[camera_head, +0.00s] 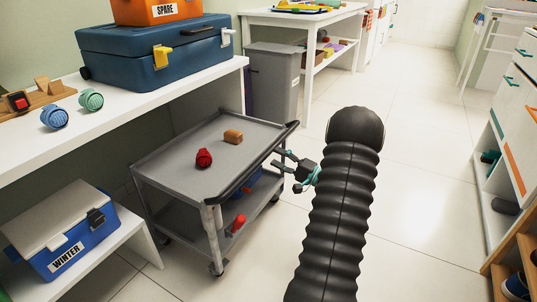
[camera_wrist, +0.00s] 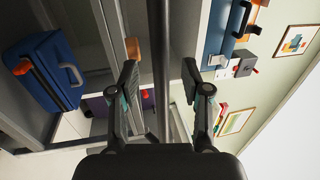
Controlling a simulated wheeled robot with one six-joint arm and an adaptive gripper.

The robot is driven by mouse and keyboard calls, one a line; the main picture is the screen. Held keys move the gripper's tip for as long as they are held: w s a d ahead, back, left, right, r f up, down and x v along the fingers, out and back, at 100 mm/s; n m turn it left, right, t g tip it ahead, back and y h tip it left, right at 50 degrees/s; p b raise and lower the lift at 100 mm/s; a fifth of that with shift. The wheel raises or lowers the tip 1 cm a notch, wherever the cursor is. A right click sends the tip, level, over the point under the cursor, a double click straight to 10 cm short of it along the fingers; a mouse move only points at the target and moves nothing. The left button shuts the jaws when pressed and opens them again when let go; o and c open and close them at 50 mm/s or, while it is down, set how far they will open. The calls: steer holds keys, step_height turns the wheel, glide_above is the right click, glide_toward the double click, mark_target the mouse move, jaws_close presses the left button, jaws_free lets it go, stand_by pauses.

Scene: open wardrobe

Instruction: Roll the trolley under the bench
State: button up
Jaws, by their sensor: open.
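The grey two-tier trolley (camera_head: 172,181) stands on the floor in front of the white bench (camera_head: 158,102), beside the open space under it. A red object (camera_head: 204,158) and a small orange-brown block (camera_head: 232,136) sit on its top. Its dark handle bar (camera_head: 244,186) runs along the side facing my arm. My gripper (camera_head: 279,160) is open at this bar. In the wrist view the bar (camera_wrist: 160,55) passes between the two spread fingers, with visible gaps on both sides. The trolley's lower shelf holds a red item (camera_head: 238,223) and a blue item, partly hidden.
A blue toolbox (camera_head: 150,58) and two round knobs rest on the bench. A blue WINTER box (camera_head: 62,240) stands on a low white shelf at left. A grey bin (camera_head: 272,82) and white table (camera_head: 309,22) are behind. Floor is clear at right.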

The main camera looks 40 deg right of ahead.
mark_target(268, 153)
steer(key=shift+x, duration=2.2)
jaws_close()
